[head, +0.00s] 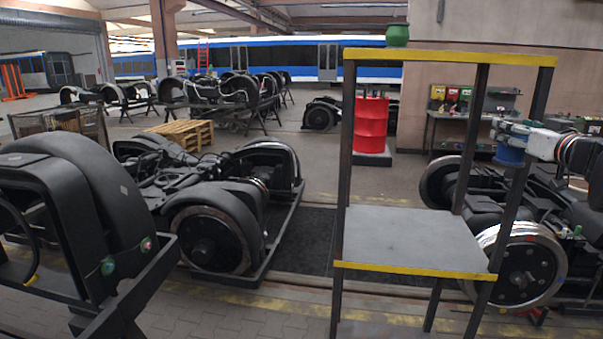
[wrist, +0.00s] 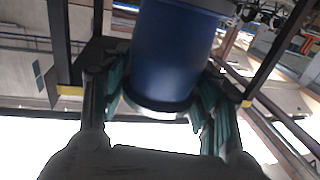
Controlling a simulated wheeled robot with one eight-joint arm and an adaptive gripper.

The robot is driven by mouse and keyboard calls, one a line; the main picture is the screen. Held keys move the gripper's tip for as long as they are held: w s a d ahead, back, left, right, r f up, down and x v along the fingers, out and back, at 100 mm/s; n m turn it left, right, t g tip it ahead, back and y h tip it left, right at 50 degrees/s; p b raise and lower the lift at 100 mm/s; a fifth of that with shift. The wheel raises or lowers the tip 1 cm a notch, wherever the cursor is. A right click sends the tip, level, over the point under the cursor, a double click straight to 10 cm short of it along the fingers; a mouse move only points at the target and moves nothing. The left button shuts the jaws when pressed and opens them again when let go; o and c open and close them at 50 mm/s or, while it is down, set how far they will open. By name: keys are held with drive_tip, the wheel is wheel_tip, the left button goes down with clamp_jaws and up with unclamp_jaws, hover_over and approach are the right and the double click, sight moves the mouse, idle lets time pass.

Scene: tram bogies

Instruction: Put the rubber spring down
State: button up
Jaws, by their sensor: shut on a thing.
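The rubber spring, a blue cylinder (head: 509,155), hangs from my gripper (head: 512,132) at the right of the head view. In the wrist view the blue cylinder (wrist: 172,50) sits between my gripper's green-padded fingers (wrist: 165,100), with a dark band around its near end. My gripper is shut on it. A dark-framed rack with yellow edges has a bare grey middle shelf (head: 410,240). The held spring is beside the rack's right post, above the height of that shelf. Whether it is in front of or behind the post is hard to tell.
A green pot (head: 397,35) stands on the rack's top board (head: 450,57). Bogies with wheels stand left (head: 215,225) and right (head: 520,265) of the rack. A red drum (head: 371,125) and a workbench (head: 440,120) are behind. The grey shelf is clear; the rack's posts are obstacles.

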drive_tip(key=w+a+f, duration=0.2)
drive_tip(key=a+f, duration=1.3)
drive_tip(key=a, duration=0.1)
drive_tip(key=w+a+f, duration=0.3)
drive_tip(key=a+f, duration=1.2)
drive_tip(key=f, duration=0.1)
drive_tip(key=shift+w+a+y, duration=0.2)
drive_tip(key=shift+a+y, duration=0.1)
drive_tip(key=shift+a, duration=0.1)
drive_tip(key=shift+d, duration=0.15)
